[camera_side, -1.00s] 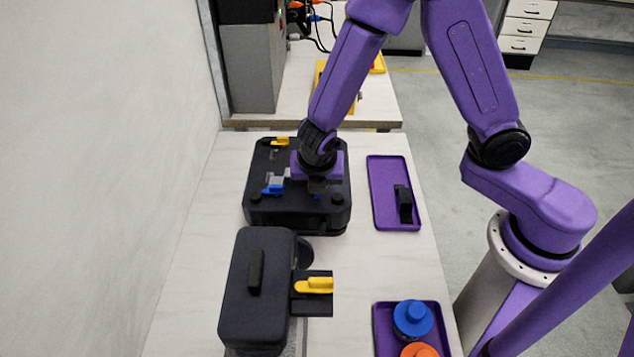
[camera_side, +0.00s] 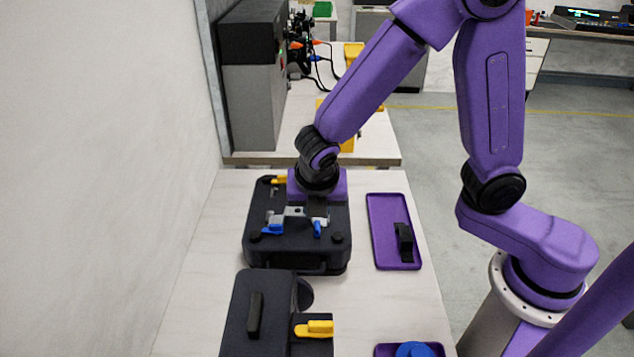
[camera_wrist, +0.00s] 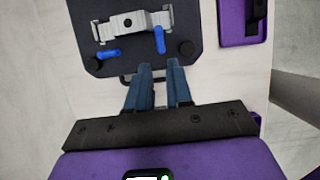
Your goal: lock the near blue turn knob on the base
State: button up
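The base (camera_side: 265,250) is a black case with a grey bracket (camera_side: 290,213) on its top; the bracket also shows in the wrist view (camera_wrist: 128,24). Two blue turn knobs sit beside the bracket. The left blue knob (camera_side: 272,229) lies crosswise, also in the wrist view (camera_wrist: 110,54). The right blue knob (camera_side: 317,229) points lengthwise in the wrist view (camera_wrist: 160,40). My gripper (camera_wrist: 159,66) is open, with a narrow empty gap between its fingers. Its tips appear just below the right knob in the wrist view. I cannot tell their height above the base.
A purple tray (camera_side: 385,225) with a black part (camera_side: 403,240) lies right of the base. A black box (camera_side: 240,315) with a yellow handle (camera_side: 315,329) stands in front. Another purple tray (camera_side: 382,351) holds a blue knob-like part (camera_side: 415,350). A wall is at left.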

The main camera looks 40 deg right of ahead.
jog(key=v, duration=0.9)
jog(key=shift+r, duration=0.2)
jog(key=s+d+f+m+g+y, duration=0.1)
jog(key=s+d+m, duration=0.5)
jog(key=s, duration=0.3)
jog(key=s+d+f+m+g+y, duration=0.1)
jog(key=s+d+m+g+y, duration=0.1)
jog(key=s+d+m, duration=0.5)
jog(key=shift+s+d+m+y, duration=0.2)
jog(key=shift+s+m+y, duration=0.1)
jog(key=shift+s+m, duration=0.6)
